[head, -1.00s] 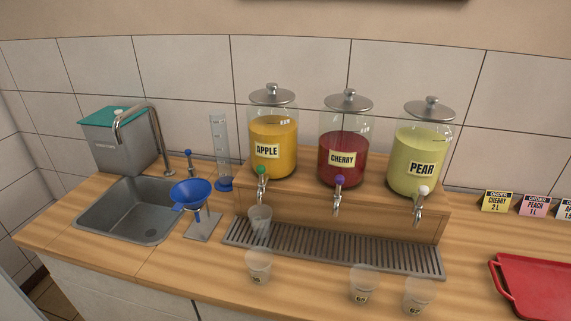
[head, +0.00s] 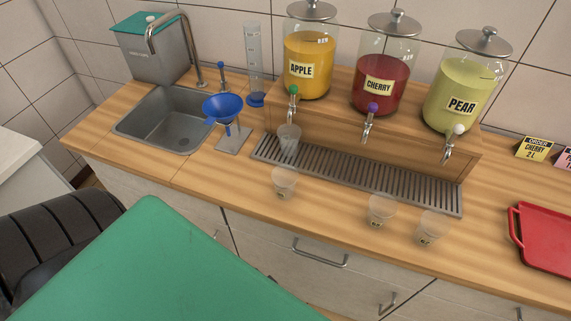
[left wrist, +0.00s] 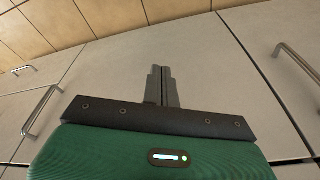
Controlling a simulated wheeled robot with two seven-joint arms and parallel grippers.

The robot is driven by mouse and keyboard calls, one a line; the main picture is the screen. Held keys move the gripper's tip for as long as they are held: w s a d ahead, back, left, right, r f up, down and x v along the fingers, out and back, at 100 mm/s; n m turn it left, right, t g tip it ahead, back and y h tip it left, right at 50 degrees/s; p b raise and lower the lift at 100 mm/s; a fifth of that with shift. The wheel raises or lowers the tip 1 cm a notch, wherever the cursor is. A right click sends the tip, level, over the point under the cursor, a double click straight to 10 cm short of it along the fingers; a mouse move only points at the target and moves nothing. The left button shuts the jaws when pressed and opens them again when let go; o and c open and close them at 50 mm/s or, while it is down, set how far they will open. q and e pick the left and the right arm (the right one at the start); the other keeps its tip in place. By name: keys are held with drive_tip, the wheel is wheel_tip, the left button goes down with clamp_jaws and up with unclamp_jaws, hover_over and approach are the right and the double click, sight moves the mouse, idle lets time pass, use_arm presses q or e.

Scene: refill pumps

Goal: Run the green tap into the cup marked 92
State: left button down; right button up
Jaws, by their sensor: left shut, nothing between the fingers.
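The green tap (head: 293,90) is on the front of the APPLE dispenser (head: 308,68), which holds orange-yellow liquid. A clear cup (head: 289,140) stands under this tap on the drip grate; I see no readable number on it. Three more clear cups stand on the counter in front: a left one (head: 284,180), a middle one (head: 381,207) and a right one (head: 433,226). Their small labels are too blurred to read surely. My left gripper (left wrist: 161,70) is shut and empty, in front of pale cabinet fronts in the left wrist view. My right gripper is not seen.
CHERRY (head: 384,82) and PEAR (head: 460,97) dispensers stand to the right, above the grate (head: 365,180). A blue funnel (head: 222,108) on a stand and a sink (head: 172,122) are at left. A red tray (head: 545,240) lies at right.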

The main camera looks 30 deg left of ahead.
use_arm(q)
wheel_tip(320, 180, up, 27)
drive_tip(key=w+a+t+p, duration=0.2)
drive_tip(key=a+p, duration=0.1)
drive_tip(key=w+a+r+m+t+y, duration=0.45)
drive_tip(key=w+a+r, duration=0.25)
drive_tip(key=a+r, duration=0.3)
drive_tip(key=w+r+m+t+h, duration=0.1)
drive_tip(key=w+r+m+t, duration=0.2)
drive_tip(key=r+m, duration=0.2)
drive_tip(key=w+r+m+t+h, duration=0.2)
drive_tip(key=w+r+m+t, duration=0.2)
drive_tip(key=r, duration=0.6)
drive_tip(key=shift+r+m, duration=0.15)
drive_tip(key=shift+m, duration=0.4)
drive_tip(key=shift+w+d+t, duration=0.1)
drive_tip(key=shift+t, duration=0.15)
